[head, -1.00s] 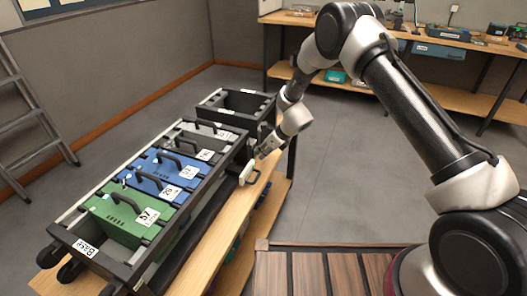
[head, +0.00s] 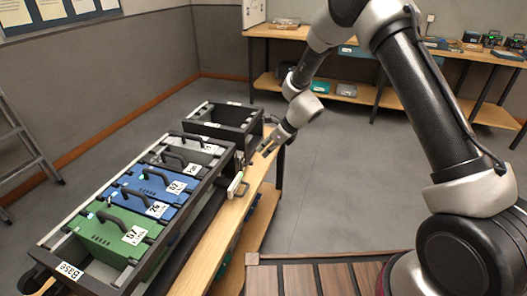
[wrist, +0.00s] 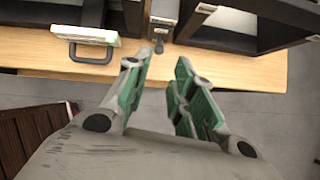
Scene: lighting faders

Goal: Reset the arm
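My gripper (head: 268,147) is at the right side of the black rack, above the wooden bench edge. In the wrist view my gripper (wrist: 158,85) shows two green-padded fingers apart with nothing between them. Just beyond the fingertips is a grey block with a dark knob (wrist: 160,40) on the rack's side. A white panel with a black handle (wrist: 90,45) lies left of the fingers; it also shows in the head view (head: 237,186). My arm is extended out over the floor toward the rack.
The black rack (head: 103,280) holds green (head: 112,236), blue (head: 150,184) and grey (head: 190,150) modules with handles. A workbench (head: 290,34) stands at the back wall, a ladder (head: 22,140) at left. Open floor lies right of the rack.

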